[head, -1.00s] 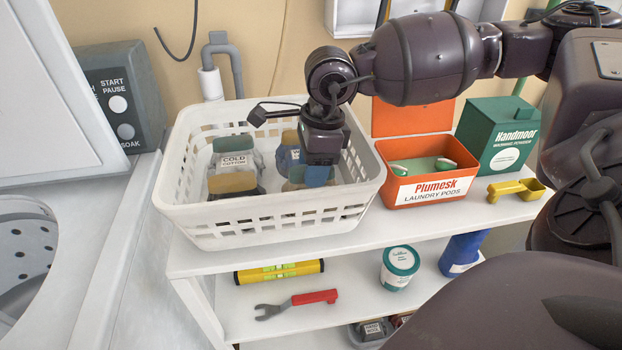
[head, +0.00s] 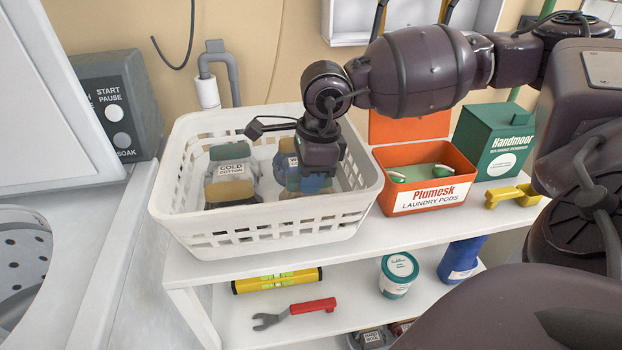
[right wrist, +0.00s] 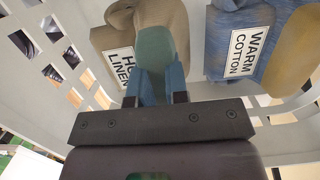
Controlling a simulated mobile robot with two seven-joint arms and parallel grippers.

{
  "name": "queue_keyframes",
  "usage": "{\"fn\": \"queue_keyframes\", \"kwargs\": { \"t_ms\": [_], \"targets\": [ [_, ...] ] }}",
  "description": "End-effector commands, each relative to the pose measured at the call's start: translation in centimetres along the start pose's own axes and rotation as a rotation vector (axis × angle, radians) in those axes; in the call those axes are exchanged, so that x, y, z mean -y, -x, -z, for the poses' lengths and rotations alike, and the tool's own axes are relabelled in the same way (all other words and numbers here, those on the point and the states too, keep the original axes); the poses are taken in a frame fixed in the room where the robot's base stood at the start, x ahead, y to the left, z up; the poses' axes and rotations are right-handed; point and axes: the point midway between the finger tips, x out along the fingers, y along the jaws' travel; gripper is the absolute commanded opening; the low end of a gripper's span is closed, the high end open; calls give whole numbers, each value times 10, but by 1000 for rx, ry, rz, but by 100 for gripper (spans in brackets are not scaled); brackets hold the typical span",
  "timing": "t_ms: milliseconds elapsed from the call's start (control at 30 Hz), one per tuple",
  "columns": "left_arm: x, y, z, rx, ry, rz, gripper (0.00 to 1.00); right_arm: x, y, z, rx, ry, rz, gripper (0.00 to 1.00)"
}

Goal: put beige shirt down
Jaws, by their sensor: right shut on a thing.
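My right gripper (head: 311,184) reaches down into the white laundry basket (head: 285,231). It also shows in the right wrist view (right wrist: 157,88), with its blue fingers shut on the green top part of the beige shirt (right wrist: 165,22). This shirt has a white label, partly covered, that seems to read HOT LINEN. In the head view, little of the beige shirt (head: 303,194) shows below the fingers. It is inside the basket, low down; I cannot tell whether it touches the floor. My left gripper is not in view.
A blue shirt labelled WARM COTTON (right wrist: 236,48) is close beside the held shirt. A grey COLD COTTON shirt (head: 232,167) and a tan-topped item (head: 231,191) lie left in the basket. An orange pods box (head: 423,196) stands right of the basket on the white shelf.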

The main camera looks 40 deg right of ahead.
Motion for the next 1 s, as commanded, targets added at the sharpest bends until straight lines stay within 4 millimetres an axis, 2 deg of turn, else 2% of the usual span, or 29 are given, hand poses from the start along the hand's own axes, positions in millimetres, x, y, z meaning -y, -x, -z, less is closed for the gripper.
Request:
{"fn": "queue_keyframes", "kwargs": {
  "t_ms": [167,267,700,900,1000],
  "targets": [
    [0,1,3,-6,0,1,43,0,10,-2,3,0,4,0],
    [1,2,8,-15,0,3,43,0,24,-4,4,0,6,0],
    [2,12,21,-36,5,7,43,0,133,-20,6,2,9,0],
    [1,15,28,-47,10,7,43,0,171,-26,5,2,5,0],
    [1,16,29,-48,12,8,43,0,184,-28,4,2,4,0]
  ]
}}
